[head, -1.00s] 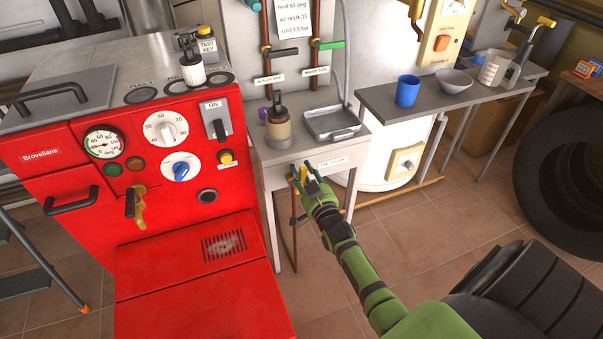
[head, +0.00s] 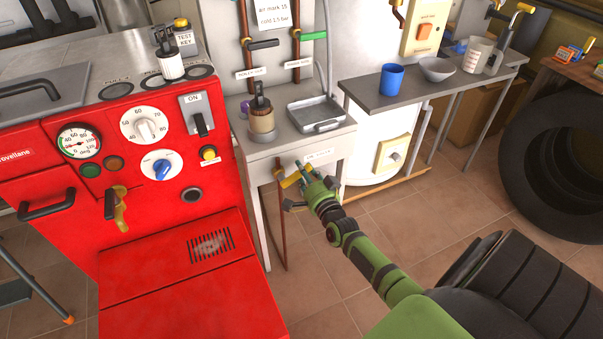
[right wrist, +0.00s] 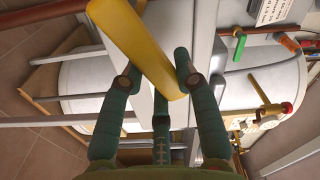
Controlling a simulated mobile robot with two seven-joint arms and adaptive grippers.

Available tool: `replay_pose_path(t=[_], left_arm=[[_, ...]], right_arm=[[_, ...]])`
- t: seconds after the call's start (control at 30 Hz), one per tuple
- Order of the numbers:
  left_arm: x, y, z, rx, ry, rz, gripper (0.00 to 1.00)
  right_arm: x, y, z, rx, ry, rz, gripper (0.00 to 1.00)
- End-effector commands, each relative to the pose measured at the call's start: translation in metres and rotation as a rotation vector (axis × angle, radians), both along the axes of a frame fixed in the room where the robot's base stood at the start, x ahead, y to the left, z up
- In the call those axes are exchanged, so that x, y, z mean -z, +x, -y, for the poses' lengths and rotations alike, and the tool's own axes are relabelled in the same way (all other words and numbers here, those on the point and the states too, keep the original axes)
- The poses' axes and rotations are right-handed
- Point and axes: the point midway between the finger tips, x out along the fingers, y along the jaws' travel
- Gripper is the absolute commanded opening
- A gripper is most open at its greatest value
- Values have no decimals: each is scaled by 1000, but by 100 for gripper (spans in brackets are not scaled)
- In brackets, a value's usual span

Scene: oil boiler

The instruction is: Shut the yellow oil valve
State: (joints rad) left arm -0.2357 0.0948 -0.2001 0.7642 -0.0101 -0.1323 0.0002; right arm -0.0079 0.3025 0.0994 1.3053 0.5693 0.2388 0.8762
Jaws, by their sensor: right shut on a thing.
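The yellow oil valve lever (head: 291,180) is on a copper pipe below the front edge of the small grey table. It lies slanted across the pipe. My right gripper (head: 306,184) is at its free end, shut on it. In the right wrist view the yellow lever (right wrist: 138,45) runs diagonally between the green fingers (right wrist: 157,85). The fingers cover part of the lever in the head view. My left gripper is not in view.
The red boiler (head: 185,255) stands left of the valve. The table above holds a grey tray (head: 345,124) and a brown-and-black pot (head: 262,118). A shelf (head: 425,90) with a blue cup (head: 391,78) is at right. Tiled floor is free below.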

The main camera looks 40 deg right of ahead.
Motion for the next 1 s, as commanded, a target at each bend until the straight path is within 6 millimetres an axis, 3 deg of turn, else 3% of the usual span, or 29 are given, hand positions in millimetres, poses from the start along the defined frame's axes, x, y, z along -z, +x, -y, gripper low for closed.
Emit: replay_pose_path(t=[0.27,0.6,1.0], left_arm=[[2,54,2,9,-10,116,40],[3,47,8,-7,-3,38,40],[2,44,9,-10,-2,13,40]], right_arm=[[17,-1,4,0,226,57,0],[26,0,4,0,397,99,0],[27,0,4,0,449,110,0]])
